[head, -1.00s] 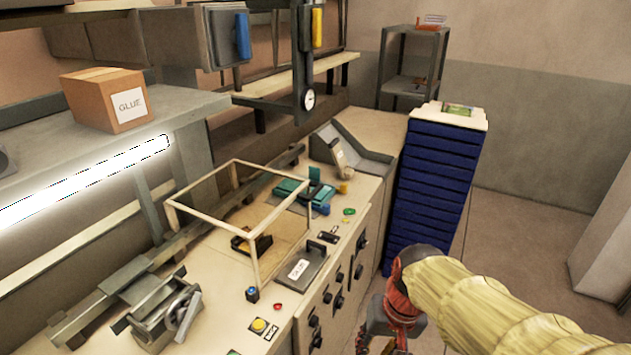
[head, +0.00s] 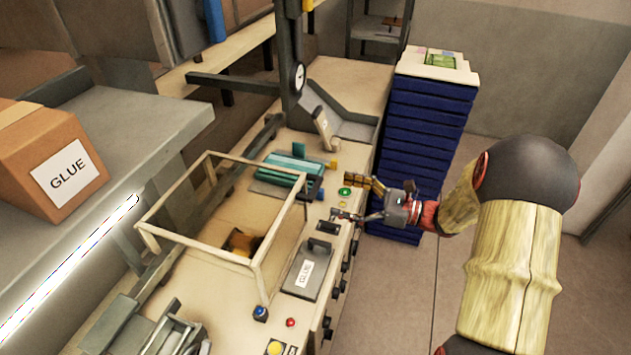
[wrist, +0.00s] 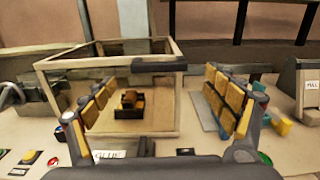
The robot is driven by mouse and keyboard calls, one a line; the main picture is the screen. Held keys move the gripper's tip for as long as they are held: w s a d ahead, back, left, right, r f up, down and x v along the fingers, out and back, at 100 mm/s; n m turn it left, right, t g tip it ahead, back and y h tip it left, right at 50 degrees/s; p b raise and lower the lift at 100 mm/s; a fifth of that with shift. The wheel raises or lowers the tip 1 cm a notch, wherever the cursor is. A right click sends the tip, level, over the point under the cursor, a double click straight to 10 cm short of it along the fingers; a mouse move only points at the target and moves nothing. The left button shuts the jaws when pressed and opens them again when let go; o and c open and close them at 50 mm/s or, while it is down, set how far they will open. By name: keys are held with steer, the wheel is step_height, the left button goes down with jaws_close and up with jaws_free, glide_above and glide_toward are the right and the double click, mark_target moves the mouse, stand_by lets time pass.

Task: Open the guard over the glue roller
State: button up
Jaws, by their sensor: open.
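The guard (head: 208,252) is a clear box with a cream frame, standing over the machine bed in the head view. It looks lowered. In the wrist view the guard (wrist: 45,78) fills the left and middle, with a dark grip (wrist: 159,66) on its top front bar. A small orange and black part (head: 242,241) sits inside it; I cannot tell if this is the glue roller. My gripper (head: 358,200) is open and empty, right of the guard and apart from it. In the wrist view its yellow-padded fingers (wrist: 165,105) are spread wide, facing the guard's front.
A grey plate labelled GLUE (head: 308,268) with a dark handle lies before the guard. Buttons and knobs line the front edge. A teal block (head: 290,168) lies behind. A tall blue stack (head: 428,125) stands at the back right. A GLUE carton (head: 50,160) sits on the left shelf.

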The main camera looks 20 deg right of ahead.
mark_target(318, 189)
steer(key=x, duration=0.7)
steer(key=shift+w+a, duration=0.2)
steer(key=shift+a, duration=0.15)
steer(key=c, duration=0.3)
